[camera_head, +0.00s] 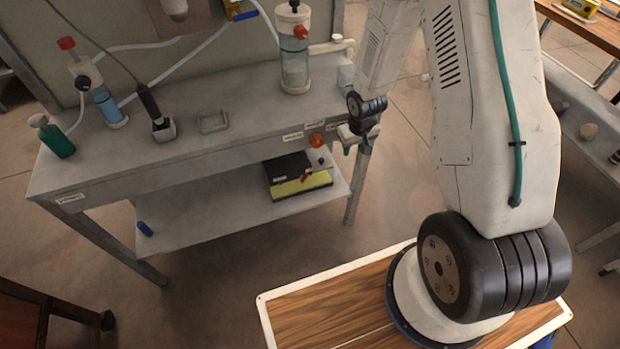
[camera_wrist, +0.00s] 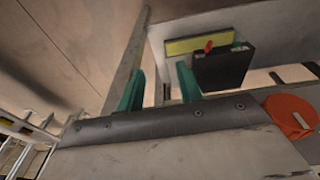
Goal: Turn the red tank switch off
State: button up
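A black box with a yellow panel (camera_head: 290,178) sits on the lower shelf of the grey bench. A small red switch (camera_head: 307,175) stands up from it. In the wrist view the box (camera_wrist: 224,68) is beyond and to the right of my fingers, with the red switch (camera_wrist: 208,46) at its yellow panel (camera_wrist: 199,44). My gripper (camera_head: 355,146) is by the bench's right front corner, right of the box and higher than it. The wrist view shows the gripper's (camera_wrist: 158,84) two teal fingers apart with nothing between them. It does not touch the switch.
A round orange-red knob (camera_head: 317,141) is at the bench's front edge, close to my gripper; a knob also shows in the wrist view (camera_wrist: 290,115). The bench leg (camera_head: 357,185) stands just below my gripper. Bottles stand on the bench top (camera_head: 240,110). A blue item (camera_head: 145,229) lies on the shelf's left.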

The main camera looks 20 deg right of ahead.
notch_tip(320, 180, down, 13)
jog(key=a+t+y, duration=0.1)
jog(key=m+t+y, duration=0.1)
jog(key=t+y, duration=0.4)
jog(key=t, duration=0.5)
send_near(307, 176)
jog(key=x, duration=0.8)
jog(key=shift+w+f, duration=0.2)
jog(key=shift+f, duration=0.05)
grip_shut()
